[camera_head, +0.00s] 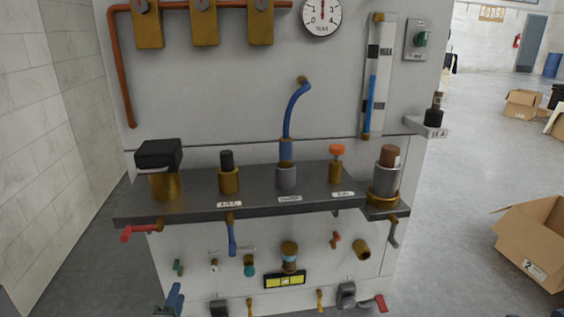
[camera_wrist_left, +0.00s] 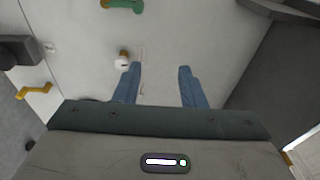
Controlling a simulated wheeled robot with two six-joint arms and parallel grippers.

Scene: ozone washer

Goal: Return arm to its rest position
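My left gripper (camera_head: 172,298) shows at the bottom left of the head view, low in front of the washer panel. In the left wrist view its two blue fingers (camera_wrist_left: 160,82) stand wide apart with nothing between them. The ozone washer (camera_head: 215,100) is a tall grey-white cabinet with a dark shelf (camera_head: 265,204) across its front. A white-tipped knob (camera_wrist_left: 122,62) on the panel appears just left of the fingers in the wrist view. A green handle (camera_wrist_left: 122,5) shows at the top of that view. My right gripper cannot be made out.
A red lever (camera_head: 138,232) and a blue lever (camera_head: 232,240) hang below the shelf. A black-topped brass fitting (camera_head: 160,160) stands at the shelf's left end. A cardboard box (camera_head: 540,240) lies on the floor at right. Floor beside the washer is open.

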